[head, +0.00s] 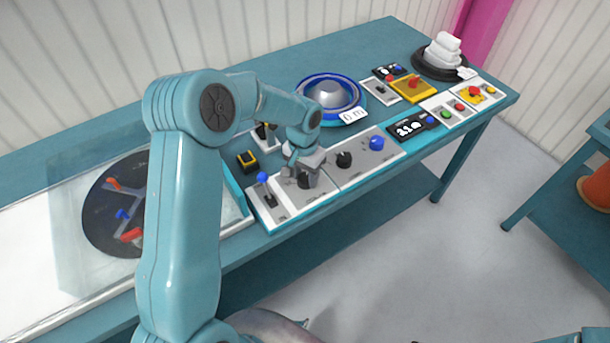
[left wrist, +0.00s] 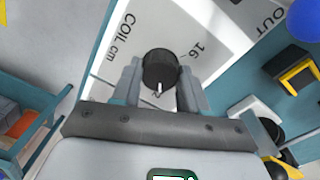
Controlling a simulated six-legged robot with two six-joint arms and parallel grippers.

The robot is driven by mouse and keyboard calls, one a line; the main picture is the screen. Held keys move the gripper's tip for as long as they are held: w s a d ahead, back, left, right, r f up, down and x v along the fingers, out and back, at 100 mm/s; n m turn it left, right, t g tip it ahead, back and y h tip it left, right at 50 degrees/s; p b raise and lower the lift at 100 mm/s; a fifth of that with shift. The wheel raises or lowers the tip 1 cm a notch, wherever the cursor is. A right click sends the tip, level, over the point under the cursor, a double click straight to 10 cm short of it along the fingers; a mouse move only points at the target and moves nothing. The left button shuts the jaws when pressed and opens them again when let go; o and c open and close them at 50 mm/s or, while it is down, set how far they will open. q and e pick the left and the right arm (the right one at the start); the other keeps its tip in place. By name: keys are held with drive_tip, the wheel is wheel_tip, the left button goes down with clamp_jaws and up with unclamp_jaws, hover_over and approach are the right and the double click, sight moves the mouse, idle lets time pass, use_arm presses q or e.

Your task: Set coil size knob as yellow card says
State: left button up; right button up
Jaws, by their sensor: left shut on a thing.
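My left gripper (head: 303,176) is down on the front control panel (head: 340,178). Its jaws (left wrist: 160,88) are closed on the dark coil size knob (left wrist: 160,66), which stands between both fingers in the left wrist view. In the head view the knob (head: 305,183) shows under the gripper. "COIL cm" and "16" are printed beside it. The knob's white pointer faces the gripper's palm, near a partly hidden number. No yellow card can be made out. My right gripper is not in view.
A blue-handled lever (head: 263,179) stands left of the knob; another black knob (head: 344,160) and a blue knob (head: 377,143) stand right. Behind are a blue reel (head: 330,92) with a white tag (head: 352,115) and a yellow-and-black block (head: 247,160). A yellow red-button box (head: 411,88) stands farther right.

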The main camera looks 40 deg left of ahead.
sight(303, 176)
use_arm(q)
drive_tip(key=shift+m, duration=0.6)
drive_tip(key=o, duration=1.1)
drive_tip(key=shift+c, duration=0.2)
wheel_tip(303, 176, up, 16)
drive_tip(key=shift+a+r+b, duration=0.15)
drive_tip(key=shift+a+b, duration=0.15)
drive_tip(key=shift+b, duration=0.05)
drive_tip(key=shift+w, duration=0.1)
